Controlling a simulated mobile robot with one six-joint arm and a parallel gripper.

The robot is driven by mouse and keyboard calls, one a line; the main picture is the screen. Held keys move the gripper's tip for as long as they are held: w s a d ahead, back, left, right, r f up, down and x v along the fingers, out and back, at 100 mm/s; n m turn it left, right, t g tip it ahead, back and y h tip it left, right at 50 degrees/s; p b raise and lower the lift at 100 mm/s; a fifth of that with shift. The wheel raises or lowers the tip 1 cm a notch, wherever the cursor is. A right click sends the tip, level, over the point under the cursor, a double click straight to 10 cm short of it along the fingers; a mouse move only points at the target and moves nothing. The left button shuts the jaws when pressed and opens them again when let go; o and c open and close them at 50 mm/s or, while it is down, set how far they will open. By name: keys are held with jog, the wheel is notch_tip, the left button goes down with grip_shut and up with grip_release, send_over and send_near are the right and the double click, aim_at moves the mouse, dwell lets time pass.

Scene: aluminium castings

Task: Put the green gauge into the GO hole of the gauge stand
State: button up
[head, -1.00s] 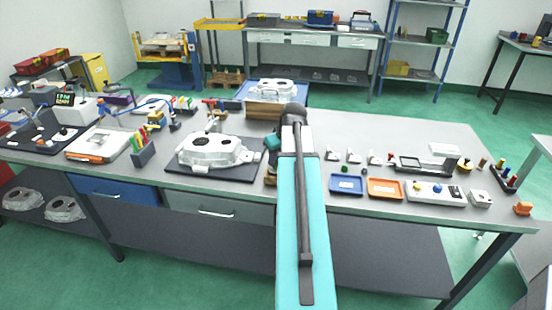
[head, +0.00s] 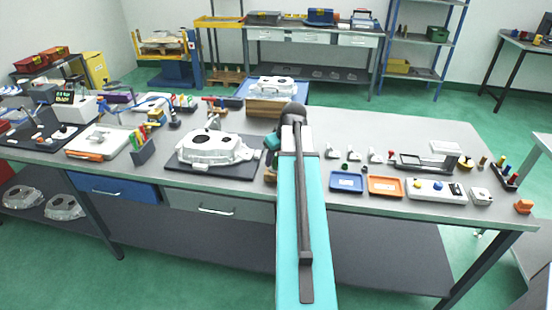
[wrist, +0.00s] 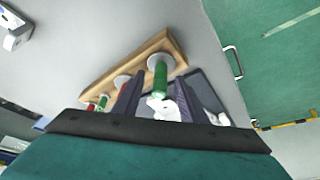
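In the wrist view a green gauge (wrist: 160,79) with a pale round disc stands at the near end of a wooden stand (wrist: 140,57). My gripper (wrist: 161,86) is open, with one dark finger on either side of the green gauge and a gap to each. Whether the fingertips are level with its handle is hard to tell. Red and green handles (wrist: 103,102) show further along the stand. I cannot make out any GO mark or hole. In the head view my arm hides the gripper's fingers and most of the stand; only a bit of wood (head: 270,177) shows.
A white casting (head: 212,148) on a dark mat lies left of my arm. Blue (head: 346,182) and orange (head: 385,187) trays and several small parts lie to the right. A wooden block (head: 265,107) stands behind. The bench's front edge is close to the stand.

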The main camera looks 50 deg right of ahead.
jog(key=shift+r, duration=0.1)
jog(key=b+v, duration=0.2)
jog(key=v, duration=1.1)
jog(key=shift+s+r, duration=0.15)
jog(key=shift+r, duration=0.1)
dwell(1.2)
